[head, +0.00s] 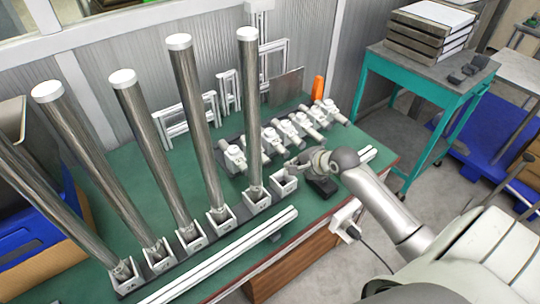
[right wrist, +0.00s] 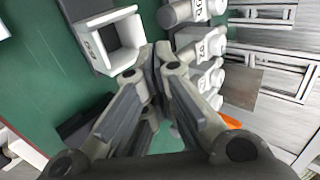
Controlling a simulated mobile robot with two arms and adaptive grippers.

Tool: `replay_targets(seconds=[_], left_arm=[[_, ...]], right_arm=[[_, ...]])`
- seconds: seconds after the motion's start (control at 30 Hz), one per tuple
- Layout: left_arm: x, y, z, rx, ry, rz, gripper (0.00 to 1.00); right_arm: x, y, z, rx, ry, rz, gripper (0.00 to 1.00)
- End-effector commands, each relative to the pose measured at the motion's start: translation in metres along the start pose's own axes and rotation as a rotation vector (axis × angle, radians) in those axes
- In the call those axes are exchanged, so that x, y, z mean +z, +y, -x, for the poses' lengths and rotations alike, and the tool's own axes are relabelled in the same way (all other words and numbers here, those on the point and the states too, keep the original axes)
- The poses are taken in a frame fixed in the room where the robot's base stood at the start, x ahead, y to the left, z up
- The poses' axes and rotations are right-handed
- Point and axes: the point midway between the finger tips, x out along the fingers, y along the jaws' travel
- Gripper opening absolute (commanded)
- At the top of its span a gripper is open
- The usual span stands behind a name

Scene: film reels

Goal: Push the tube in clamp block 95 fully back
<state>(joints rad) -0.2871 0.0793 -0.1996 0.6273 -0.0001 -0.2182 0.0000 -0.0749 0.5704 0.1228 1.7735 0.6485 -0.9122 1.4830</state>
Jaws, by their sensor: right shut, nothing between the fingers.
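A row of white clamp blocks (head: 268,138) with short pale tubes in them stands on the green table, behind and left of my right gripper. The right wrist view shows several blocks (right wrist: 201,46) up close, right of the fingertips. Their labels are partly turned or blurred, so I cannot tell for certain which block is 95. My right gripper (head: 291,165) is shut and empty. Its fingertips (right wrist: 155,55) meet between the nearest blocks and an empty square white holder (right wrist: 122,44). I cannot tell whether they touch a tube. My left gripper is not in view.
Several tall metal tubes (head: 201,105) with white caps stand in square holders at the left and middle. A white rail (head: 222,258) runs along the table's front. Frames (head: 185,122) and an orange object (head: 318,88) stand behind. Bare green table (head: 130,155) shows between the tubes.

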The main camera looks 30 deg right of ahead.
Motion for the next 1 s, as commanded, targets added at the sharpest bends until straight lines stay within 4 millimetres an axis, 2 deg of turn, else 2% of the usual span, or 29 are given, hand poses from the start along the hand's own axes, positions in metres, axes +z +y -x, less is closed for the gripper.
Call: replay_targets(seconds=[0.2,0.4,0.53,0.67,0.8,0.9,1.0], left_arm=[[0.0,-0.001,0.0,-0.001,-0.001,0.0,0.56],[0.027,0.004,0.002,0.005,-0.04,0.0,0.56],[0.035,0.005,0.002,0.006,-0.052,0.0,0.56],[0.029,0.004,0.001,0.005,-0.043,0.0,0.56],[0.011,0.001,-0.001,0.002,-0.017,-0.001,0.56],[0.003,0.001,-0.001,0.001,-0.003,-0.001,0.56],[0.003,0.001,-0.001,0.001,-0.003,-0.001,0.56]], right_arm=[[0.0,-0.001,-0.011,-0.001,-0.001,-0.002,0.0],[0.0,-0.001,-0.039,0.0,-0.001,-0.003,0.0],[0.0,-0.001,-0.059,-0.001,0.0,-0.001,0.0],[0.0,-0.001,-0.075,0.0,0.0,-0.001,0.0],[0.001,0.0,-0.089,0.0,-0.001,-0.001,0.0],[0.0,0.0,-0.095,0.0,0.0,-0.001,0.0],[0.001,0.0,-0.099,0.0,0.0,0.0,0.0]])
